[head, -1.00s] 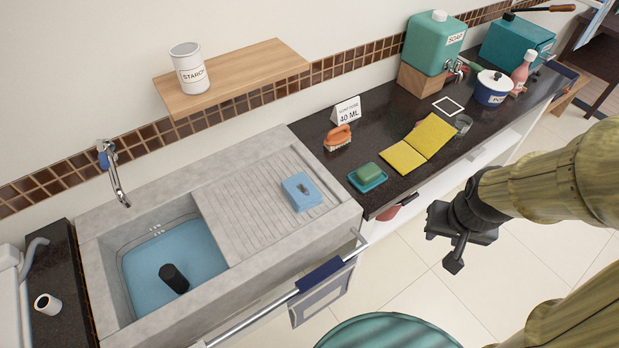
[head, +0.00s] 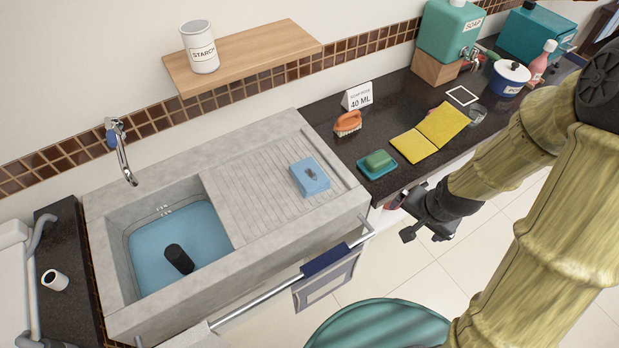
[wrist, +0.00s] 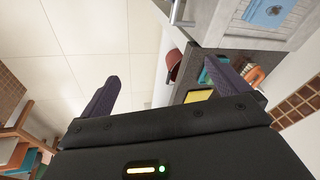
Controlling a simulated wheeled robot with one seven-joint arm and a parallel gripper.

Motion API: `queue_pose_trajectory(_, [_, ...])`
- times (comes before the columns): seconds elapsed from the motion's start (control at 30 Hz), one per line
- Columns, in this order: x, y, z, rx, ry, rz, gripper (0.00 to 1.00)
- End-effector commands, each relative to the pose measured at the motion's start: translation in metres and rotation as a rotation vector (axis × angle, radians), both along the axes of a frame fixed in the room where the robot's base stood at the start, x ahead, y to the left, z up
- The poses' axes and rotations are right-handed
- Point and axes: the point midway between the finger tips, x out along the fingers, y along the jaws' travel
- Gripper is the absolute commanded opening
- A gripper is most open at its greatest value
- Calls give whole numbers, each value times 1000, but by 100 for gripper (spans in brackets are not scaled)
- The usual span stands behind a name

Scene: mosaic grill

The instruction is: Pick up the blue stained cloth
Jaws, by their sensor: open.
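The blue cloth (head: 309,181) lies folded on the ribbed drainboard of the grey sink (head: 263,171), with a dark stain on its top. It also shows at the top edge of the wrist view (wrist: 264,12). My gripper (head: 424,222) is in front of the dark counter's edge, to the right of the cloth and apart from it. In the wrist view my gripper (wrist: 164,75) has its two dark fingers spread wide, with nothing between them.
A green soap bar on a teal dish (head: 378,165), an orange brush (head: 348,122) and a yellow cloth (head: 430,133) lie on the dark counter. A towel rail (head: 268,301) runs along the sink front. A teal round top (head: 378,325) stands near me.

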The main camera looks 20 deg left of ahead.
Motion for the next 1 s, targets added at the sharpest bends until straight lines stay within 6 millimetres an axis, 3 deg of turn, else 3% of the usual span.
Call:
queue_pose_trajectory(0.03, [2, 9, -20, 48, 13, -49, 100])
queue_pose_trajectory(0.2, [9, 43, -64, 235, 32, -242, 100])
queue_pose_trajectory(0.5, [14, 113, -115, 656, 139, -651, 100])
queue_pose_trajectory(0.8, [26, 169, -124, 1149, 350, -1152, 100])
queue_pose_trajectory(1.0, [37, 186, -114, 1420, 498, -1429, 100])
